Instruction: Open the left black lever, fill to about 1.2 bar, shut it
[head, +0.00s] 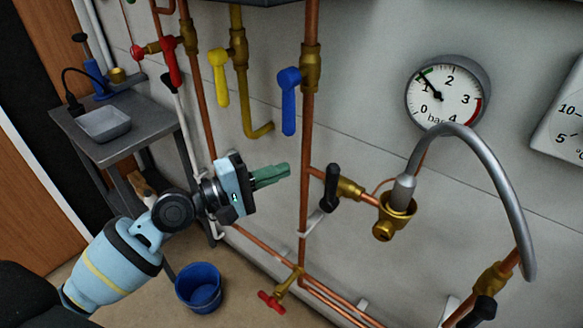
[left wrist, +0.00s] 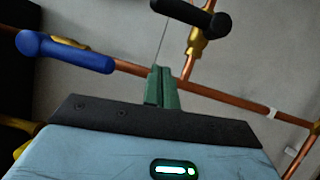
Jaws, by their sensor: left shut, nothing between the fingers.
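The left black lever (head: 330,188) hangs down, crosswise to its short copper branch pipe. It also shows at the top of the left wrist view (left wrist: 190,15). The round pressure gauge (head: 455,100) has its needle just past 1, beside a green mark. My left gripper (head: 282,175) is left of the lever, apart from it, with its green fingers shut and empty. The fingertips also show in the left wrist view (left wrist: 161,74). A second black lever (head: 482,310) is at the lower right, partly cut off by the edge. My right gripper is not in view.
A grey hose (head: 510,185) arches between two brass fittings. A blue lever (head: 289,100), a yellow lever (head: 219,78) and a red lever (head: 171,62) hang above left. A red tap (head: 271,301) is low on the pipes. A blue bucket (head: 199,288) stands on the floor.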

